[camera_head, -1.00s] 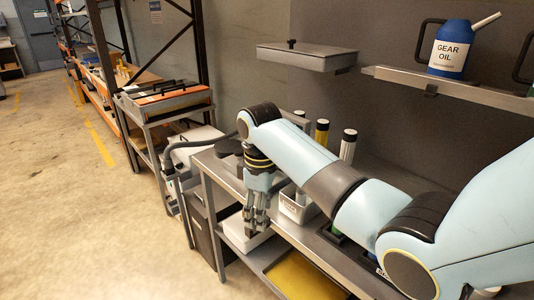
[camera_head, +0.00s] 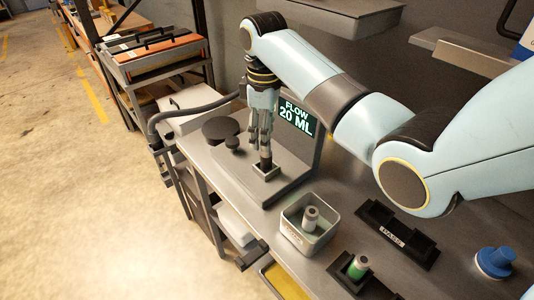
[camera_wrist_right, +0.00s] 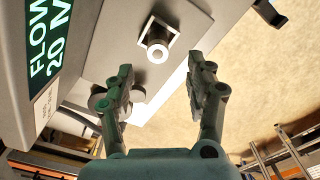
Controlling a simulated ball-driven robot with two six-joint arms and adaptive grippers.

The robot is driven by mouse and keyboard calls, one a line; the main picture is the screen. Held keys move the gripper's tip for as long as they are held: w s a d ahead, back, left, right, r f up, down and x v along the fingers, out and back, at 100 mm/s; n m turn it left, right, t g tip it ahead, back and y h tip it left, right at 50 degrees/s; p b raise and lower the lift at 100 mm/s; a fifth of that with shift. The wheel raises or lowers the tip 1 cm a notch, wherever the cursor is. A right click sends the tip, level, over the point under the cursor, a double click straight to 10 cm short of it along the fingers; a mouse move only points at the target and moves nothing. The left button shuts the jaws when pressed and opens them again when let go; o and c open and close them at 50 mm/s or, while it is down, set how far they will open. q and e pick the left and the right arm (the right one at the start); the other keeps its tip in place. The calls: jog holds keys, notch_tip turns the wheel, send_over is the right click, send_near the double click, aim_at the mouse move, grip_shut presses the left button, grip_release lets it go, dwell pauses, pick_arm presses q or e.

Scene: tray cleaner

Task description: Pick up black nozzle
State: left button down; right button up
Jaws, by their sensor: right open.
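A black nozzle (camera_head: 265,158) stands upright in a square holder on the flow station's base (camera_head: 285,182). In the right wrist view the nozzle (camera_wrist_right: 157,50) is seen end-on as a pale ring inside the square frame. My right gripper (camera_head: 261,138) points down just above the nozzle. In the right wrist view its two fingers (camera_wrist_right: 160,80) are spread apart with nothing between them, and the nozzle shows beyond the gap. My left gripper is out of view.
The "FLOW 20 ML" display (camera_head: 297,116) stands close behind the right gripper. Round dark pieces (camera_head: 221,129) lie to its left. A grey bin (camera_head: 306,238) holding a small cylinder, a black rack (camera_head: 397,235) and a blue-capped item (camera_head: 495,261) stand nearer right.

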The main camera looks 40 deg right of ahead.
aim_at(266, 154)
jog(key=shift+s+a+f, duration=0.1)
jog(key=shift+f, duration=0.8)
jog(key=f, duration=0.3)
jog(key=f+p, duration=0.1)
jog(key=shift+d+f, duration=0.3)
jog(key=shift+f, duration=0.4)
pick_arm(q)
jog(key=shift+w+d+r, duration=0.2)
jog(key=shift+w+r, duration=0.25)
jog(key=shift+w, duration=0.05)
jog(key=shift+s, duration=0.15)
pick_arm(e)
jog(key=shift+c, duration=0.2)
jog(key=c, duration=0.5)
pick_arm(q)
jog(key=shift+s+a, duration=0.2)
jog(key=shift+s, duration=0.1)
pick_arm(e)
grip_shut()
